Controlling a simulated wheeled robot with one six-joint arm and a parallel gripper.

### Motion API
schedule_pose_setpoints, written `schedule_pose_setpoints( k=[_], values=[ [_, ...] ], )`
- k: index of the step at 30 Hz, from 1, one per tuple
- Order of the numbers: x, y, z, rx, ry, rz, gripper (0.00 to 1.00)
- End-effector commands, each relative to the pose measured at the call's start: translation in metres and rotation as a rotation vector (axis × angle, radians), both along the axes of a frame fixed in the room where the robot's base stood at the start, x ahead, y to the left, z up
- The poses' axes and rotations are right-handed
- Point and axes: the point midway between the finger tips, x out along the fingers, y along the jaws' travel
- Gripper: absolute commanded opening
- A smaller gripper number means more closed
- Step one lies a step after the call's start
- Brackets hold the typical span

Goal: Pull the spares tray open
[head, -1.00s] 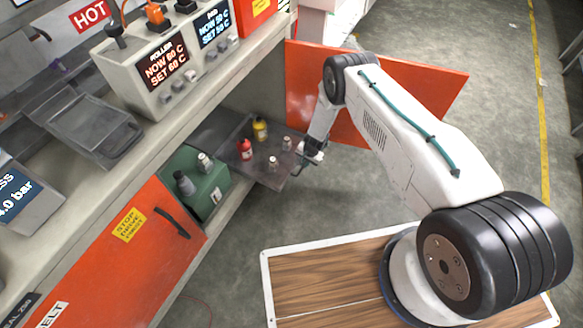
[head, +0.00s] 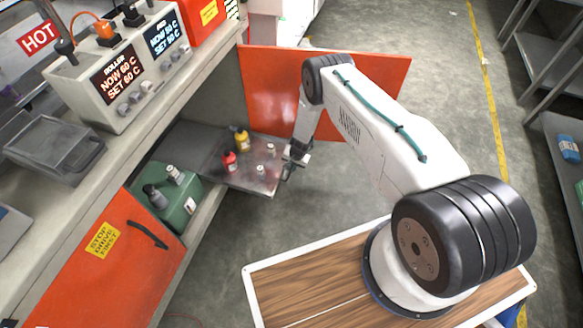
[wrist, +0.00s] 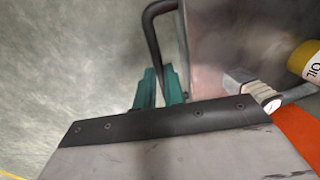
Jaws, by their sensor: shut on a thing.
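The spares tray (head: 246,178) is a flat metal tray standing out of the open cupboard under the bench. It carries a red bottle (head: 229,161), a yellow bottle (head: 242,140) and a few small pale-capped items. My gripper (head: 293,160) is at the tray's outer edge. In the wrist view its green-tipped fingers (wrist: 160,90) are shut on the dark bar handle (wrist: 152,30) at the tray's front. The tray surface (wrist: 225,45) lies right of the handle, with the yellow bottle (wrist: 306,60) at the edge. The exact finger contact is partly hidden by the gripper body.
An orange cupboard door (head: 330,80) stands open behind my arm. A green canister (head: 168,195) sits in the cupboard beside the tray. Grey floor (head: 240,240) in front of the tray is clear.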

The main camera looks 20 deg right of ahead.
Motion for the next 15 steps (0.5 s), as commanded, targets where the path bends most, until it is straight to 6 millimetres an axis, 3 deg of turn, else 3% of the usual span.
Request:
schedule_pose_setpoints(
  k=[1,3,15],
  values=[
    [0.0003,0.0003,0.0004,0.001,0.0,0.0,0.13],
    [0.0002,0.0004,0.0003,0.001,0.001,0.0,0.33],
    [0.0002,-0.0011,0.0083,0.0,-0.001,-0.002,0.33]
  ],
)
